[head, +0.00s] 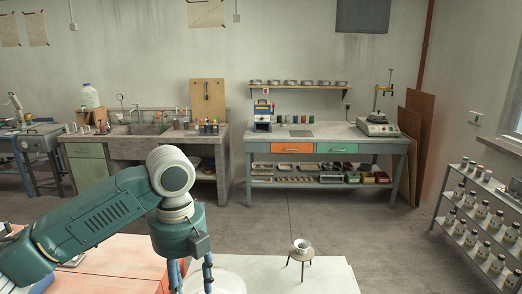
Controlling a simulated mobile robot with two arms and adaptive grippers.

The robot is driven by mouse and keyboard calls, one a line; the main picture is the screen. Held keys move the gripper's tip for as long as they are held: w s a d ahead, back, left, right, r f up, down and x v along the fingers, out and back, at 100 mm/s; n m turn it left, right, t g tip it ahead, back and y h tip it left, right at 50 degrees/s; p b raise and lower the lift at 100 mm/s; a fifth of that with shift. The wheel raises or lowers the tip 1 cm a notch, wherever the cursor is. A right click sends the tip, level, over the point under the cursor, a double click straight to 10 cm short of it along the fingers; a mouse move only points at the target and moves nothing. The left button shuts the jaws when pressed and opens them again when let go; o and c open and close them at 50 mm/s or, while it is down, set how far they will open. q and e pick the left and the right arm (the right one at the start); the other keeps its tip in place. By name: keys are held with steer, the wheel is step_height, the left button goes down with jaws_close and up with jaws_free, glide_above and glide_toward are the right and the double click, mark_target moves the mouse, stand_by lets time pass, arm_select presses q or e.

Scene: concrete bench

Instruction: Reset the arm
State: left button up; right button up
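My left arm comes in from the left, bends at a pale grey joint and points down. My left gripper (191,277) hangs at the bottom edge of the head view, over the near work surface. Its two blue fingers stand apart and nothing shows between their visible parts; the fingertips are cut off by the frame edge. My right arm and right gripper are not in view.
Below lies a work surface with an orange-pink part (120,257) and a pale part (335,272). Benches line the back wall; a bottle rack (482,222) stands right.

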arm_select(q)
steer(key=s+d+f+n+t+h, duration=0.1)
steer(key=s+d+f+n, duration=0.25)
steer(key=f, duration=0.25)
steer(key=s+d+f+n+h, duration=0.2)
steer(key=s+d+f+n, duration=0.15)
steer(key=f+n, duration=0.2)
steer(key=s+d+f+n+t+h, duration=0.1)
steer(key=s+d+f+n, duration=0.15)
steer(key=d+f, duration=0.35)
steer(key=s+a+f+n+t+y, duration=0.1)
steer(key=s+a+f+n+y, duration=0.1)
steer(key=s+a+f+n, duration=0.45)
steer(key=s+a+f+n+t+y, duration=0.1)
steer(key=s+a+f+n+y, duration=0.15)
steer(key=s+a+n, duration=0.75)
step_height(320, 180, down, 29)
steer(key=a+n+g+b, duration=0.2)
steer(key=s+a+f+g, duration=0.1)
steer(key=s+a+f, duration=0.2)
steer(key=s+f, duration=1.3)
steer(key=shift+s+f+m+b, duration=0.3)
steer(key=shift+s+f+b, duration=0.05)
steer(key=shift+s+b, duration=0.1)
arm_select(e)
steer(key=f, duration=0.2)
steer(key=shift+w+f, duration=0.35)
